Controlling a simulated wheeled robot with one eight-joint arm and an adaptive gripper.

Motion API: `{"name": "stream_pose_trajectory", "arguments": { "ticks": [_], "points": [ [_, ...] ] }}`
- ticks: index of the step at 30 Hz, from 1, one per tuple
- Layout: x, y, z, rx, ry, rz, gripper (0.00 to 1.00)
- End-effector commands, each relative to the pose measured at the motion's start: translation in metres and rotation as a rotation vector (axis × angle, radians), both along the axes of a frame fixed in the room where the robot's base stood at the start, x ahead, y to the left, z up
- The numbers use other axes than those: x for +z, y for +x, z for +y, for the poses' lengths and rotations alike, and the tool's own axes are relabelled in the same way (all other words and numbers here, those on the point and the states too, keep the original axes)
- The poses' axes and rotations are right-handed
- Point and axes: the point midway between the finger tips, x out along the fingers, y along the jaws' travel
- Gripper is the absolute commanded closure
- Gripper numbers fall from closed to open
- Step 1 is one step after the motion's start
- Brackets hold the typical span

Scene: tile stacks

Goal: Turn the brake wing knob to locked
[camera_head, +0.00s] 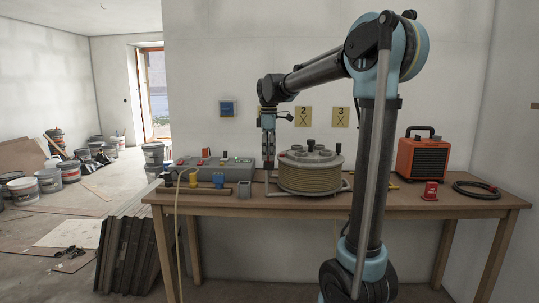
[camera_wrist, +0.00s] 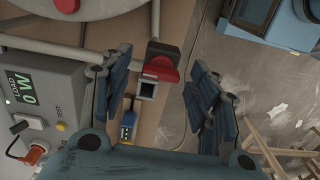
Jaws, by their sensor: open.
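The brake wing knob (camera_wrist: 160,68) is red and sits on a dark block at the edge of the cable reel in the wrist view. It lies between the two fingers of my gripper (camera_wrist: 150,78), apart from both. The fingers are spread and hold nothing. In the head view my gripper (camera_head: 268,158) points down just left of the reel (camera_head: 311,180). The knob is too small there to make out clearly. I cannot read any lock marking beside it.
A grey control box (camera_head: 228,166) with a green display (camera_wrist: 27,90) stands left of the reel. An orange heater (camera_head: 422,158) and black cable coil (camera_head: 475,189) stand right on the wooden table (camera_head: 400,207).

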Motion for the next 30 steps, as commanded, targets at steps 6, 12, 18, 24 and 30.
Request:
{"name": "stream_pose_trajectory", "arguments": {
  "ticks": [6, 12, 18, 24, 30],
  "points": [
    [-0.0007, 0.0001, 0.0001, 0.0, 0.0, 0.0, 0.45],
    [-0.0005, 0.0001, 0.0001, 0.0, 0.0, 0.0, 0.81],
    [-0.0004, 0.0003, 0.0, -0.001, 0.0, 0.0, 0.89],
    [-0.0004, 0.0004, -0.0001, -0.029, 0.0, -0.001, 0.89],
    [-0.0004, 0.0005, -0.0002, -0.125, -0.001, -0.001, 0.89]
  ]
}}
